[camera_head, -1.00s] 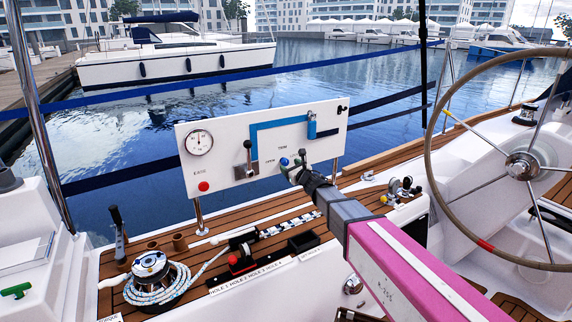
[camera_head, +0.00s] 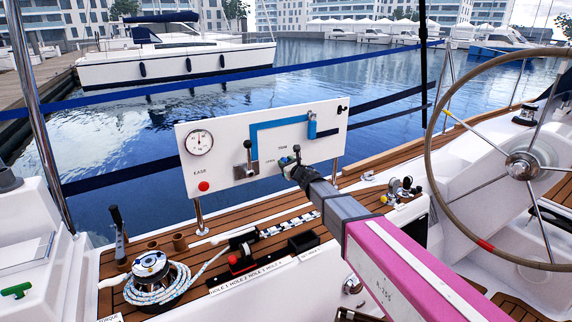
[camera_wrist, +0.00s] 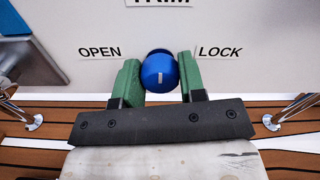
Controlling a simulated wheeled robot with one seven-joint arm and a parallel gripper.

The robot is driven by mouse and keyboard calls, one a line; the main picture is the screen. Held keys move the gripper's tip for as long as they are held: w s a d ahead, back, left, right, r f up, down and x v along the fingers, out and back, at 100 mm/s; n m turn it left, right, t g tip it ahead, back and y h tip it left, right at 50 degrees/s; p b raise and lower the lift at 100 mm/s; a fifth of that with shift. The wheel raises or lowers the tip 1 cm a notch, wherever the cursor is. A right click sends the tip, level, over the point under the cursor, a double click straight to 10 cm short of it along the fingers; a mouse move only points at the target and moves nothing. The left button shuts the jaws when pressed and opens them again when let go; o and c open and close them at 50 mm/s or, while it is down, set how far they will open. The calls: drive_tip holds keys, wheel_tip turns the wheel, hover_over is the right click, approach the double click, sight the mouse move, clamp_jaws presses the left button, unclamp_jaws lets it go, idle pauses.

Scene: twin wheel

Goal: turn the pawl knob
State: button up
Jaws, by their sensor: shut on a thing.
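The blue pawl knob (camera_wrist: 158,70) is round, with a short white mark on its lower face that stands nearly upright. It sits on the white panel (camera_head: 220,178) between the OPEN label (camera_wrist: 100,52) on the left and the LOCK label (camera_wrist: 220,52) on the right. My gripper (camera_wrist: 160,76) has green fingers at both sides of the knob and is shut on it. In the head view my gripper (camera_head: 291,161) is at the panel's lower middle. A little of the blue knob shows there beside the fingers.
Left of the knob, a lever (camera_head: 248,158) stands out from the panel near a red button (camera_head: 203,186) and a round gauge (camera_head: 199,142). A winch with rope (camera_head: 152,272) and a black tray (camera_head: 303,242) are below. The steering wheel (camera_head: 432,165) is at the right.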

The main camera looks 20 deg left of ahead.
drive_tip(key=shift+m, duration=0.3)
drive_tip(key=m, duration=0.3)
drive_tip(key=shift+m, duration=0.4)
drive_tip(key=m, duration=0.4)
drive_tip(key=shift+m, duration=0.3)
drive_tip(key=m, duration=0.8)
drive_tip(key=shift+f+m, duration=0.1)
drive_tip(key=shift+m, duration=0.2)
drive_tip(key=shift+d, duration=0.1)
drive_tip(key=o, duration=0.9)
